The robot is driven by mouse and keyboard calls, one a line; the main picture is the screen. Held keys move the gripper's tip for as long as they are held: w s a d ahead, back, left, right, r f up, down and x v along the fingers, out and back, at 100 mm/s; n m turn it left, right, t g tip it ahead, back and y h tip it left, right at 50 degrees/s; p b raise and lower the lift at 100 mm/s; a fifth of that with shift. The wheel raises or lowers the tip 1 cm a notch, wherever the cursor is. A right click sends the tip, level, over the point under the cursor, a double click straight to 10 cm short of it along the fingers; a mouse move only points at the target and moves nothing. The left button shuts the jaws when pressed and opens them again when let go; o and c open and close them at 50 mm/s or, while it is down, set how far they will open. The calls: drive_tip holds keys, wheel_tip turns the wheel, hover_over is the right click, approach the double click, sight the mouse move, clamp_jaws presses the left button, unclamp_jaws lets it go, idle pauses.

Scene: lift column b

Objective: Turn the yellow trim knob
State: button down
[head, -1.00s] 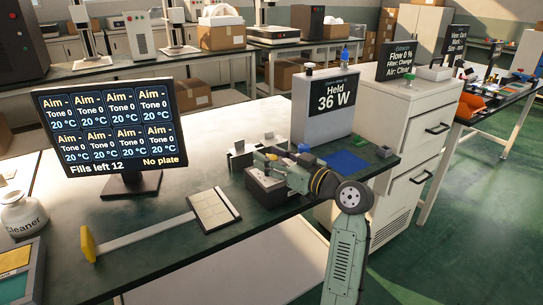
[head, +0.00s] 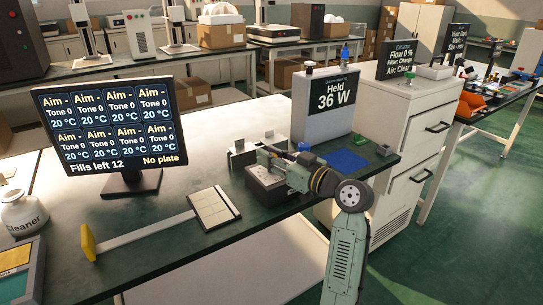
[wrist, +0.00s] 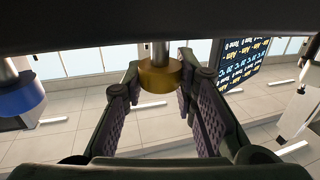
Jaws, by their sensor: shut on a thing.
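The yellow trim knob (wrist: 160,76), a short cylinder on a thin metal shaft, sits between the two fingers of my gripper (wrist: 158,84) in the wrist view. My gripper is shut on it, with one ridged purple-grey pad along each side. In the head view my gripper (head: 264,157) is over the dark box unit (head: 266,194) near the bench's front edge. The yellow knob cannot be made out there, hidden at the gripper. The grey unit (head: 320,115) behind reads "Held 36 W".
A blue knob (wrist: 20,97) stands to the left in the wrist view. On the bench are a monitor (head: 108,130) reading "No plate", a pale plate (head: 213,208), a yellow-ended bar (head: 88,242) and a blue mat (head: 345,162). A white cabinet (head: 400,130) stands to the right.

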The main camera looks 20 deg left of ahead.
drive_tip(key=shift+m+t+h, duration=0.3)
drive_tip(key=shift+t, duration=0.3)
drive_tip(key=m+t+h+p, duration=0.1)
drive_tip(key=m+t+h, duration=0.1)
drive_tip(key=t, duration=0.1)
drive_tip(key=shift+s+r+m, duration=0.1)
drive_tip(key=shift+r+m, duration=0.05)
drive_tip(key=shift+m, duration=0.25)
drive_tip(key=m+t+h+p, duration=0.1)
drive_tip(key=t+h, duration=0.1)
drive_tip(key=m+t+h+p, duration=0.2)
drive_tip(key=shift+a+r+m, duration=0.1)
drive_tip(key=shift+a+m, duration=0.1)
drive_tip(key=shift+m, duration=0.1)
drive_tip(key=m+t+h+p, duration=0.1)
drive_tip(key=m+h, duration=0.1)
drive_tip(key=h, duration=0.1)
drive_tip(key=shift+t+h, duration=0.4)
drive_tip(key=shift+d+f+m+t+h+p, duration=0.1)
drive_tip(key=shift+m+t+h+p, duration=0.1)
drive_tip(key=shift+m+h, duration=0.55)
drive_tip(key=shift+f+m+t+h+p, duration=0.1)
drive_tip(key=shift+m+t+h, duration=0.1)
drive_tip(key=shift+m+h, duration=0.55)
drive_tip(key=shift+h, duration=0.5)
drive_tip(key=c, duration=1.3)
unclamp_jaws()
drive_tip(key=shift+d, duration=0.1)
